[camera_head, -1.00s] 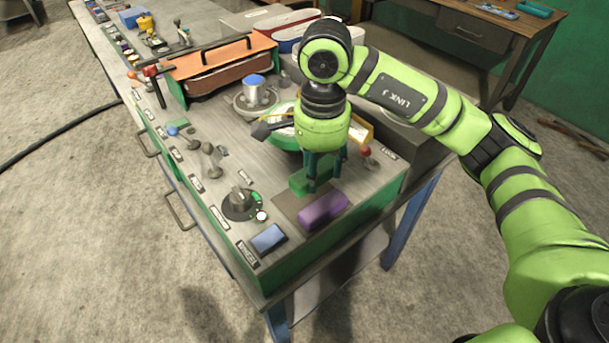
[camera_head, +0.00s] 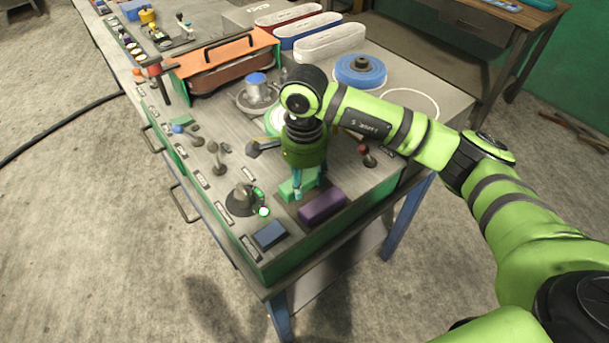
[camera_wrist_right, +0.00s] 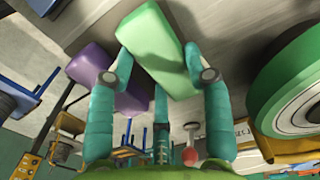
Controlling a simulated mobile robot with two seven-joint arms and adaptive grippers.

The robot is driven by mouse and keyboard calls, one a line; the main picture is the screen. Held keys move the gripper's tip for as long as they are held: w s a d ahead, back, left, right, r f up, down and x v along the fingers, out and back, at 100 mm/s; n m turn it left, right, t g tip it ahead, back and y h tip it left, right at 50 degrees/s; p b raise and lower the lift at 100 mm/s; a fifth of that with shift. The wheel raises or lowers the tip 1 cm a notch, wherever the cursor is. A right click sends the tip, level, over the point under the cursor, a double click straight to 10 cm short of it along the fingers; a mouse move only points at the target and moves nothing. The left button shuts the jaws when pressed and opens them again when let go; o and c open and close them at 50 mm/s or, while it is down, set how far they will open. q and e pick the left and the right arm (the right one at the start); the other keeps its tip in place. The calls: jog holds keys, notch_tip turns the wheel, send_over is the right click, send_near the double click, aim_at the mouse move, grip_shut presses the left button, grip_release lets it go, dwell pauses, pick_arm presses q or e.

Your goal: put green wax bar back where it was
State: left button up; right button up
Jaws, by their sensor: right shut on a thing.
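The green wax bar (camera_head: 299,185) is between the fingers of my right gripper (camera_head: 304,188), near the front right corner of the bench. In the right wrist view the bar (camera_wrist_right: 158,48) lies slantwise between the fingertips of the right gripper (camera_wrist_right: 160,75), which is shut on it. A purple bar (camera_head: 322,206) lies close beside it toward the bench's front edge, and also shows in the wrist view (camera_wrist_right: 90,65). I cannot tell whether the green bar touches the bench top. My left gripper is out of view.
A blue bar (camera_head: 270,235) lies at the near corner, beside a black dial (camera_head: 245,199). A red-knobbed lever (camera_head: 367,154) stands right of the gripper. A blue wheel (camera_head: 361,71) and several belts (camera_head: 330,42) lie behind. A white ring outline (camera_head: 410,103) on the right is clear.

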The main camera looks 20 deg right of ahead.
aim_at(305, 180)
jog(key=o, duration=1.1)
jog(key=shift+f, duration=0.1)
jog(key=shift+o, duration=0.2)
jog(key=shift+r, duration=0.3)
notch_tip(305, 180, up, 5)
jog(key=shift+f+b, duration=0.2)
jog(key=shift+b, duration=0.9)
notch_tip(305, 180, up, 7)
jog(key=b, duration=0.1)
jog(key=shift+r, duration=0.1)
